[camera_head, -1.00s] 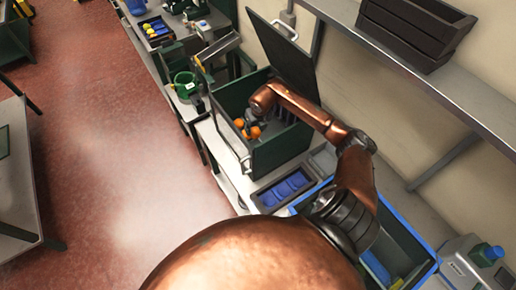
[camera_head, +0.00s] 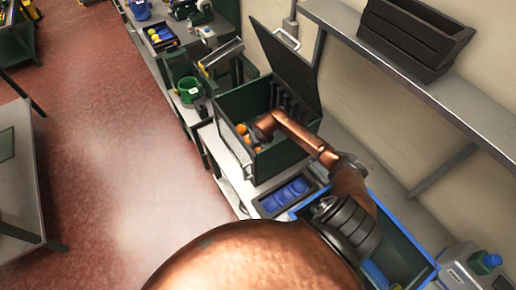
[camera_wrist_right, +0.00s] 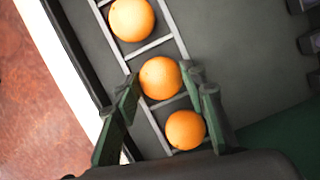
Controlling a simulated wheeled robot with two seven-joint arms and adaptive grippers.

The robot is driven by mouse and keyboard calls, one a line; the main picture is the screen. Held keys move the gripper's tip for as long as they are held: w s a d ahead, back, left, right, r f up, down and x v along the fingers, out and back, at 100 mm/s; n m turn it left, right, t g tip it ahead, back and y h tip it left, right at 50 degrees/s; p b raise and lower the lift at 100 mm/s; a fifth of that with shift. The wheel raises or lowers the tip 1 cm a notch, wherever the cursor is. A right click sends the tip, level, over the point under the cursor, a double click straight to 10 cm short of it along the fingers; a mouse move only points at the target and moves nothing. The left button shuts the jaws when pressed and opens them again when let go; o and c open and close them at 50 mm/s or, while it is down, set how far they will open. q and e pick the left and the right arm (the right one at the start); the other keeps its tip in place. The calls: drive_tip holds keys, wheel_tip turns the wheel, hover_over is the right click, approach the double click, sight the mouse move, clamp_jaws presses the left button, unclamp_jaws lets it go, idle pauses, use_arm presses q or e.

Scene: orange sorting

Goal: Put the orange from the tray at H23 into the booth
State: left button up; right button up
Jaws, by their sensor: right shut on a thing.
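The booth (camera_head: 275,163) is a green box with its dark lid (camera_head: 288,70) raised. My right arm reaches over its wall, and the gripper is inside. In the wrist view, three oranges lie in a line along a grey ladder-like rack (camera_wrist_right: 150,47): a top orange (camera_wrist_right: 131,19), a middle orange (camera_wrist_right: 160,78) and a lower orange (camera_wrist_right: 185,130). The right gripper (camera_wrist_right: 160,84) is shut on the middle orange, between its green fingertips. In the head view, oranges (camera_head: 241,129) show beside the gripper, which is partly hidden. No H23 label is readable. My left gripper is out of view.
A dark tray with blue compartments (camera_head: 262,206) stands in front of the booth. A blue-rimmed crate (camera_head: 413,243) is at the lower right, partly behind my arm. A shelf (camera_head: 425,85) with a black crate (camera_head: 415,38) runs along the wall.

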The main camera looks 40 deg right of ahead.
drive_tip(key=shift+f, duration=0.1)
drive_tip(key=o, duration=1.2)
drive_tip(key=b+v, duration=0.1)
drive_tip(key=v, duration=1.1)
